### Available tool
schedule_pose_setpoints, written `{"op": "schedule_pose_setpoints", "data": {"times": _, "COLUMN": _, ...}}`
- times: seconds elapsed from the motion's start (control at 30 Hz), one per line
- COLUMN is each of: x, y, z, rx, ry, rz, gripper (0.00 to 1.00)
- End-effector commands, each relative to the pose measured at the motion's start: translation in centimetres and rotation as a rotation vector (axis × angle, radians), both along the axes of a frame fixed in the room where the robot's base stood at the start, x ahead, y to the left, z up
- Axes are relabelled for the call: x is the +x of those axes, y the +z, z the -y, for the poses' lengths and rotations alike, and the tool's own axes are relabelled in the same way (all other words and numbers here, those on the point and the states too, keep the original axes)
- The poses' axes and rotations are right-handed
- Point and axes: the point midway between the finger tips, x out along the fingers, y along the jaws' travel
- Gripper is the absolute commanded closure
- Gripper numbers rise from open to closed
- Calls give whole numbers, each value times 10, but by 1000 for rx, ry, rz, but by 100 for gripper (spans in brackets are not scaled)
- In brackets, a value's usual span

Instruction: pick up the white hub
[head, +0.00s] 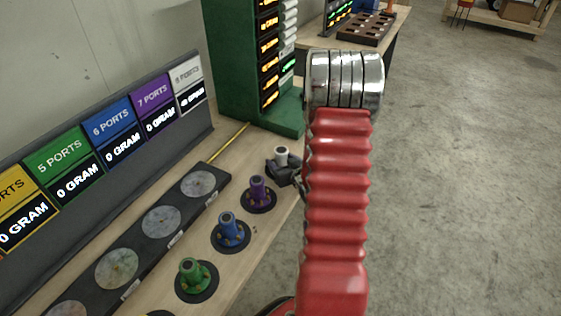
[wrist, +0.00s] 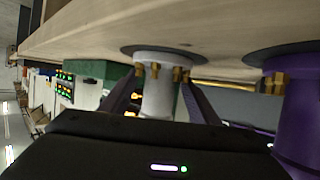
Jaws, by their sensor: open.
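The white hub (head: 281,152) stands on the wooden table at the far end of the row of hubs, just left of my red arm. In the wrist view, which is upside down, the white hub (wrist: 158,95) has brass ports near its base and sits on a dark round pad (wrist: 130,50). My gripper (wrist: 163,90) is open, with one dark finger on each side of the hub. Whether the fingers touch it I cannot tell. In the head view my dark gripper (head: 282,170) is at the hub and hides its lower part.
The purple hub (head: 257,189) is close beside; it also shows in the wrist view (wrist: 300,120). Blue (head: 228,230) and green (head: 193,276) hubs follow nearer. A green cabinet (head: 232,70) stands behind. A black strip with round plates (head: 190,212) and a labelled panel (head: 90,150) lie left.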

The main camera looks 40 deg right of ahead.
Motion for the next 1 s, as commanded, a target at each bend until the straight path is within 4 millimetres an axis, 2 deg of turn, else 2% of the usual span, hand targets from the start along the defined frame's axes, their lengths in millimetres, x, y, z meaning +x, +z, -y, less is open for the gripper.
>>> {"op": "schedule_pose_setpoints", "data": {"times": 0.33, "x": -1, "y": 0, "z": 1, "rx": 0, "ry": -2, "rz": 0, "gripper": 46}}
{"op": "schedule_pose_setpoints", "data": {"times": 1.0, "x": -1, "y": 0, "z": 1, "rx": 0, "ry": -3, "rz": 0, "gripper": 93}}
